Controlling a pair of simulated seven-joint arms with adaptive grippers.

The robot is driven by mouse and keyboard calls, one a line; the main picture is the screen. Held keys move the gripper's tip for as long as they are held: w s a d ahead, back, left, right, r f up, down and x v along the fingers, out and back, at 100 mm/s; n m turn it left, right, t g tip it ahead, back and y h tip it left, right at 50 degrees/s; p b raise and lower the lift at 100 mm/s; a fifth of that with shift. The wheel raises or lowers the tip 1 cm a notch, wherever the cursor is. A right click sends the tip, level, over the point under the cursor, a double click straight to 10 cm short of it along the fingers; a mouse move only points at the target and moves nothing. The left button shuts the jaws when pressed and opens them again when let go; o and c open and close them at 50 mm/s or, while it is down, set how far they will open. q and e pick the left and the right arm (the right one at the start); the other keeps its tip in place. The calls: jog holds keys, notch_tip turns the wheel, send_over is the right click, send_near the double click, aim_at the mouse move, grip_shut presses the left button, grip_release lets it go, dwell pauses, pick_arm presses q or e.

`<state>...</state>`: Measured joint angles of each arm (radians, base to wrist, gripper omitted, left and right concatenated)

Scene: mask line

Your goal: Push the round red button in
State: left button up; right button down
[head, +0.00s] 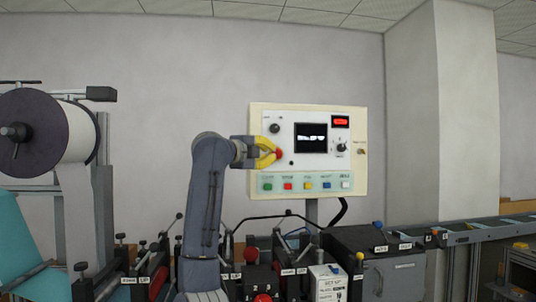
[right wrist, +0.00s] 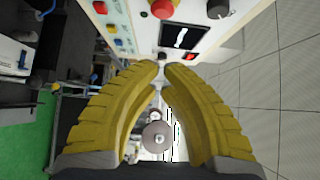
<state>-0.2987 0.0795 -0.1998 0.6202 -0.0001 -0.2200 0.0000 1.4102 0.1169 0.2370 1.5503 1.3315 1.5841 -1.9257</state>
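The round red button (head: 279,153) is on the left part of the pale control panel's face (head: 325,170). Its red cap also shows at the top edge of the right wrist view (right wrist: 162,8), partly cut off. My right gripper (head: 274,153) has yellow fingers, with the tips right beside the button in the head view. In the right wrist view the fingertips (right wrist: 162,68) come together with nothing visible between them, and the button appears beyond them. Whether they touch the button cannot be told. My left gripper is not in view.
A black knob (head: 275,128), a dark screen (head: 311,138) and a red display (head: 341,121) are near the button. A row of coloured small buttons (head: 306,185) runs below. A large roll (head: 45,133) stands left, and levers and machine parts crowd the area below the panel.

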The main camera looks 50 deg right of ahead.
aim_at(280, 153)
jog(key=d, duration=0.3)
jog(key=w+d, duration=0.1)
jog(key=d, duration=0.2)
jog(key=w+d, duration=0.1)
jog(key=d, duration=0.2)
jog(key=shift+w, duration=0.15)
jog(key=shift+w+d, duration=0.6)
jog(key=shift+w, duration=0.25)
